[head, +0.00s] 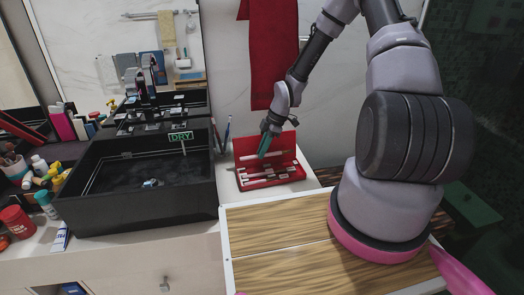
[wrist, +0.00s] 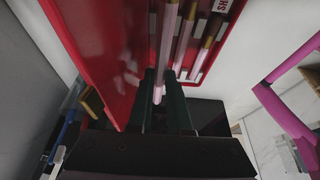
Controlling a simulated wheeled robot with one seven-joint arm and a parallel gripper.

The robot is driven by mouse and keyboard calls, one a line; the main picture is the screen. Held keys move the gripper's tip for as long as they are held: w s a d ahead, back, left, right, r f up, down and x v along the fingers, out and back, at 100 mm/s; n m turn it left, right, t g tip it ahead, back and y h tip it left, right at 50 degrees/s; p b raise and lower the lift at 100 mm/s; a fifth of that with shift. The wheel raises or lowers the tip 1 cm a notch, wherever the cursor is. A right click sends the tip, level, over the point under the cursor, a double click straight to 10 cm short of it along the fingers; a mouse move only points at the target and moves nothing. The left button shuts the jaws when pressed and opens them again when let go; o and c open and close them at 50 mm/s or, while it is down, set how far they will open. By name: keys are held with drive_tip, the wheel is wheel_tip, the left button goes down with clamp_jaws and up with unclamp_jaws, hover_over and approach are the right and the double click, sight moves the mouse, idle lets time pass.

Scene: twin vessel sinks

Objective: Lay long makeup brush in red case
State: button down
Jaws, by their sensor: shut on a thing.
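The open red case (head: 241,176) sits on the white counter right of the black sink, with its lid raised at the back. It also shows in the wrist view (wrist: 98,45). My gripper (head: 263,154) points down over the case. In the wrist view, my gripper's dark green fingers (wrist: 162,78) are shut on a long makeup brush (wrist: 167,40) with a pale pink handle. The held brush lies along the inside of the case in that view; I cannot tell whether it touches the case floor. Other brushes (wrist: 187,40) lie beside it in the case.
The black sink (head: 140,205) stands left of the case, with thin upright sticks (head: 227,132) between them. A red towel (head: 274,55) hangs behind. A wooden-topped surface (head: 275,235) is in front. Bottles and jars (head: 17,222) crowd the far left.

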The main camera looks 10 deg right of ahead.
idle(0.4)
drive_tip(key=shift+c, duration=2.2)
unclamp_jaws()
drive_tip(key=shift+r, duration=4)
drive_tip(key=shift+r, duration=0.1)
